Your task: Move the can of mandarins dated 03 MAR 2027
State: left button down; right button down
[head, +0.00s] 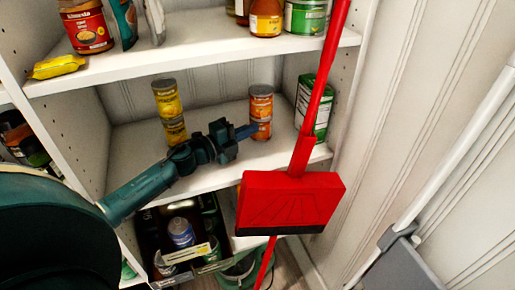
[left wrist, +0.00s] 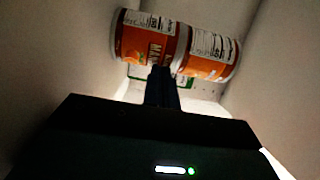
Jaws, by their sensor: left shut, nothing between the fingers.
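Two orange cans are stacked on the middle shelf, the upper can (head: 261,101) on the lower can (head: 261,134). In the left wrist view they lie across the picture as a left can (left wrist: 143,36) and a right can (left wrist: 215,54); the left label shows part of a word starting "MAN". No date can be read. My left gripper (head: 249,130) is shut and empty, its fingertips (left wrist: 162,78) close in front of the cans near where they meet. Whether they touch cannot be told. My right gripper is not in view.
Stacked yellow cans (head: 169,112) stand left of the orange ones. A red dustpan (head: 290,202) with a long handle crosses in front of the shelves. Bare shelf (head: 222,176) shows in front.

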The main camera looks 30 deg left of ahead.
pick_arm(q)
jog(key=w+a, duration=0.1)
jog(key=w+a+b, duration=0.1)
jog(key=shift+w+a+f, duration=0.1)
jog(key=shift+a, duration=0.25)
jog(key=shift+w+a, duration=0.2)
jog(key=shift+a, duration=0.1)
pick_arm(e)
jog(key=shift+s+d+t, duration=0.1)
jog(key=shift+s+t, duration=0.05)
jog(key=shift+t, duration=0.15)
pick_arm(q)
jog(key=shift+d, duration=0.1)
